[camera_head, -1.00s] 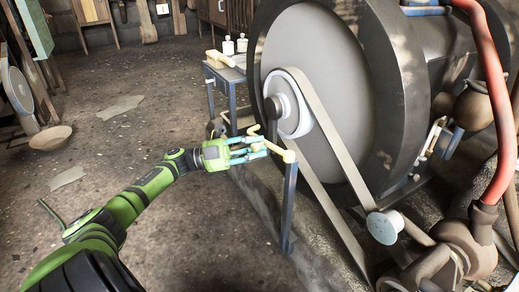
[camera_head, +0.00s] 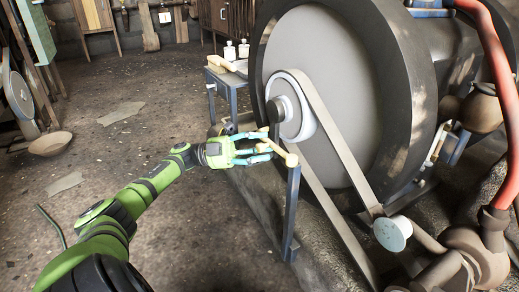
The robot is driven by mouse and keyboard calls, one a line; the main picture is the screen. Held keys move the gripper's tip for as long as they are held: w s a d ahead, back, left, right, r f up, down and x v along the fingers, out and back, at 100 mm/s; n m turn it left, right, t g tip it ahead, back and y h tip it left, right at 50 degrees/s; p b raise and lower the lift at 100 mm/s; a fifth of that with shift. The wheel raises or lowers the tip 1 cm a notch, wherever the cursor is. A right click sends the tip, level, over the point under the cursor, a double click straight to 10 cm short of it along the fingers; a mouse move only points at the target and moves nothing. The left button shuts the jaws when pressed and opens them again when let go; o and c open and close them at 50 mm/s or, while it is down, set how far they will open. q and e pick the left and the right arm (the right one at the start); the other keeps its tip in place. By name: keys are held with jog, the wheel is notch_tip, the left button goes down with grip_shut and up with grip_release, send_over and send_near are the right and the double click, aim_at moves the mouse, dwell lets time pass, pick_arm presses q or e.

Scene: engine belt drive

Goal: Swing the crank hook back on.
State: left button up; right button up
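The hub and pulley (camera_head: 289,108) stand just behind, on the big flywheel (camera_head: 318,75). A flat belt (camera_head: 330,125) runs from the pulley down to a small pale pulley (camera_head: 393,233). My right gripper is not in view.
A small side table (camera_head: 228,82) with two white bottles and a yellow brush stands behind the gripper. A red hose (camera_head: 497,90) and pipes fill the right side.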

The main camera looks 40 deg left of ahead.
pick_arm(q)
jog(key=shift+a+r, duration=0.1)
jog(key=shift+a, duration=0.1)
jog(key=shift+a, duration=0.1)
jog(key=v, duration=1.1)
jog(key=shift+s+a, duration=0.2)
jog(key=shift+s, duration=0.15)
